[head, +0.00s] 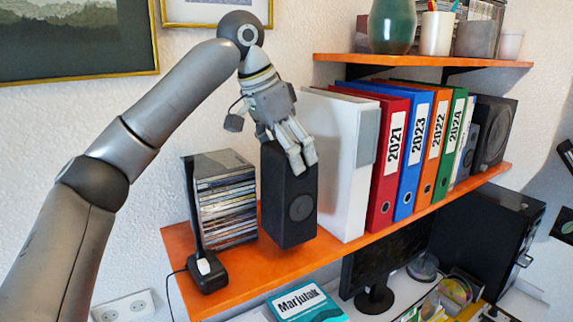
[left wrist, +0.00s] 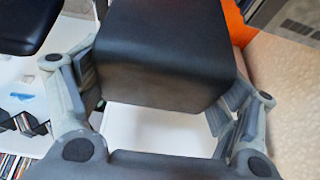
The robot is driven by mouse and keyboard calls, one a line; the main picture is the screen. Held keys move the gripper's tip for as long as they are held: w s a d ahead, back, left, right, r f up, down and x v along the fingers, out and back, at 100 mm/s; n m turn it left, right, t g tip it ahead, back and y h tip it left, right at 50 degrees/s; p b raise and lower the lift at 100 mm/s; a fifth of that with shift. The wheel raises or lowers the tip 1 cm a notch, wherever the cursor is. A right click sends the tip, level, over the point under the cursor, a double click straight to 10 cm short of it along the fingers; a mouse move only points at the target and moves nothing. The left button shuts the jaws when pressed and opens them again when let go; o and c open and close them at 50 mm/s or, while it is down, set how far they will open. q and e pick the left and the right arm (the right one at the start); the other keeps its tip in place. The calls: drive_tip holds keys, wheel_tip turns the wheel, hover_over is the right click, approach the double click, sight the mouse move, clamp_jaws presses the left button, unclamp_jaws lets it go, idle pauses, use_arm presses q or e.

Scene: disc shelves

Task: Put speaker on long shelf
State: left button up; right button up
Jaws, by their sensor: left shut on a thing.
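A black box speaker (head: 289,205) with a round driver is upright at the left part of the orange long shelf (head: 245,285). My left gripper (head: 296,155) is shut on its top from above, and the speaker (left wrist: 165,50) fills the space between the fingers (left wrist: 165,88) in the left wrist view. The speaker's base is over the shelf between the CD stack and the white binder; I cannot tell whether it touches the board. A second dark speaker (head: 495,132) stands at the shelf's right end. My right gripper is not in view.
A CD stack (head: 225,205) in a dark rack stands left of the held speaker. A white binder (head: 340,150) and several coloured binders (head: 388,165) stand to its right. A shorter orange shelf (head: 420,60) with pots is above. A monitor (head: 385,262) is below.

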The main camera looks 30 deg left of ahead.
use_arm(q)
drive_tip(key=f, duration=0.1)
drive_tip(key=f+p, duration=0.2)
drive_tip(key=shift+w+a+f, duration=0.25)
drive_tip(key=shift+f, duration=0.15)
drive_tip(key=shift+f, duration=0.1)
drive_tip(key=o, duration=1.8)
drive_tip(key=shift+f, duration=0.1)
